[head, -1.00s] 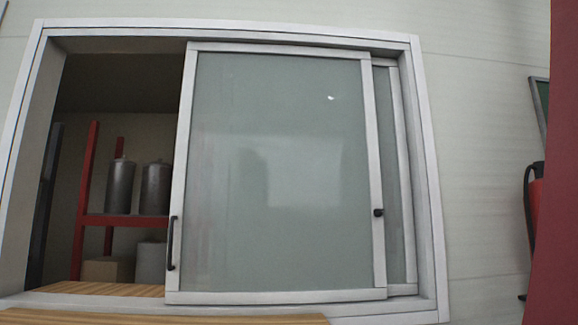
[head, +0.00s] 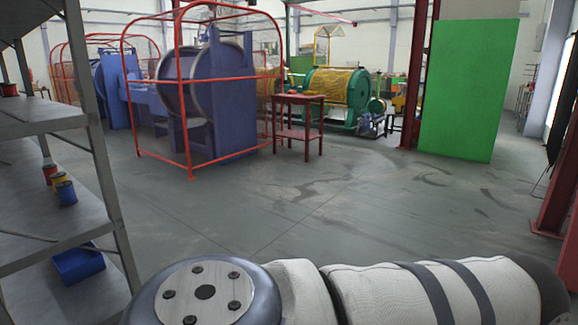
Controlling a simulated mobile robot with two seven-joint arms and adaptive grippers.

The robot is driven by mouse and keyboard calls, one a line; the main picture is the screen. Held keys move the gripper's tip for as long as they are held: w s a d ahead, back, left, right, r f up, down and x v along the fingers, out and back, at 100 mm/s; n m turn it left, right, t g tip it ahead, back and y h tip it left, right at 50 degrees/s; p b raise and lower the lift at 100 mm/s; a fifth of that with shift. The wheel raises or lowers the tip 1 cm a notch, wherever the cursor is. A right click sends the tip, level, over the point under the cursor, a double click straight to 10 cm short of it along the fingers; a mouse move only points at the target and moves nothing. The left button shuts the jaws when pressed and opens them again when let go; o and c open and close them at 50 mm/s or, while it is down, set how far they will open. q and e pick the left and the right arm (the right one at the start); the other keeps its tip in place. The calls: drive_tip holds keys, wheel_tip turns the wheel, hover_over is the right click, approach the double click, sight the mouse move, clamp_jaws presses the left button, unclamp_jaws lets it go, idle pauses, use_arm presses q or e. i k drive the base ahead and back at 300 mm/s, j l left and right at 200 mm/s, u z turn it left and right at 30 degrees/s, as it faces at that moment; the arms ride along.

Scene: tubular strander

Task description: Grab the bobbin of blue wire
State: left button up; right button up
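A small bobbin of blue wire (head: 66,192) stands on the middle level of the grey metal shelf (head: 35,210) at the left of the head view. A yellow bobbin (head: 59,178) and a red bobbin (head: 49,171) stand close behind it, near the shelf's edge. Part of one of my arms lies across the bottom of the view. Neither of my grippers is in view, and nothing is seen touching the blue bobbin.
A blue bin (head: 78,262) sits on the lower shelf level. A blue machine (head: 200,90) in a red-orange cage, a dark red table (head: 298,115) and a green panel (head: 463,90) stand farther back. The grey floor (head: 300,200) between is clear.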

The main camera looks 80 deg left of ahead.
sight(67, 197)
drive_tip(key=u, duration=4)
drive_tip(key=i+j+z, duration=0.45)
drive_tip(key=i+j, duration=0.45)
drive_tip(key=i, duration=0.1)
